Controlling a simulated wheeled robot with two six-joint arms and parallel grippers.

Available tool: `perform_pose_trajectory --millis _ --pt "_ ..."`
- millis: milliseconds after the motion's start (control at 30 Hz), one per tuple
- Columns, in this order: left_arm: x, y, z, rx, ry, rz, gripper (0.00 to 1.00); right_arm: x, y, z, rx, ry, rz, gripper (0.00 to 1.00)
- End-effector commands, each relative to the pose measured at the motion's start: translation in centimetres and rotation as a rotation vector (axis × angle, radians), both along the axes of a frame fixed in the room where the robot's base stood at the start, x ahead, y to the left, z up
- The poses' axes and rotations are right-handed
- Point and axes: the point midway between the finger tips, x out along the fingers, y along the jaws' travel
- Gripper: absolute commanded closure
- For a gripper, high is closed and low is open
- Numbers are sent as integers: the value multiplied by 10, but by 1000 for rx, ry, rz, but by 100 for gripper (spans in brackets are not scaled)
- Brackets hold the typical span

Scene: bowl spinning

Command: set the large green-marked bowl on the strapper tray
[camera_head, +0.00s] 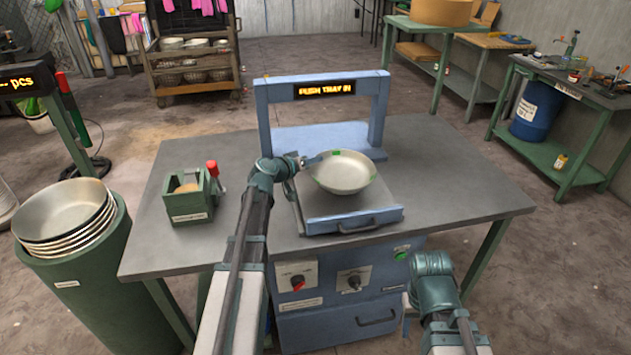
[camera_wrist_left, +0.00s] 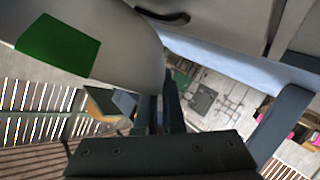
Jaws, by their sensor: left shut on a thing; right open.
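The large bowl (camera_head: 343,178) is pale metal with green marks on its rim and side. It is over the strapper tray (camera_head: 350,219), a pulled-out blue-grey tray with a front handle; I cannot tell whether it touches the tray. My left gripper (camera_head: 310,161) is shut on the bowl's rim at its left side. In the left wrist view the bowl (camera_wrist_left: 118,40) fills the upper left with a green patch, beside the fingers (camera_wrist_left: 160,112). My right gripper (camera_head: 408,308) is low at the table's front, apart from the bowl, its fingers hard to see.
The blue strapper frame (camera_head: 384,105) stands behind the tray, its display reading "PUSH TRAY IN". Stacked bowls (camera_head: 65,215) top a green bin at far left. The table's right side is clear.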

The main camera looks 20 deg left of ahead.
Motion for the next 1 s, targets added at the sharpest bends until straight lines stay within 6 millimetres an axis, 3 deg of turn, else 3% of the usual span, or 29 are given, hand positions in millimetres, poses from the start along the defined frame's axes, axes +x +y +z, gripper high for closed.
perform_pose_trajectory --millis 267,567,800,1000 --pt "0 0 -9 -1 -1 0 100 0 0 -9 0 0 0 50" --pt "0 0 -42 -1 -1 0 100 0 0 -42 0 0 0 50" --pt "0 0 -40 -1 0 0 100 0 0 -40 0 0 0 50" --pt "0 0 -40 0 0 0 64 0 0 -40 0 0 0 50"
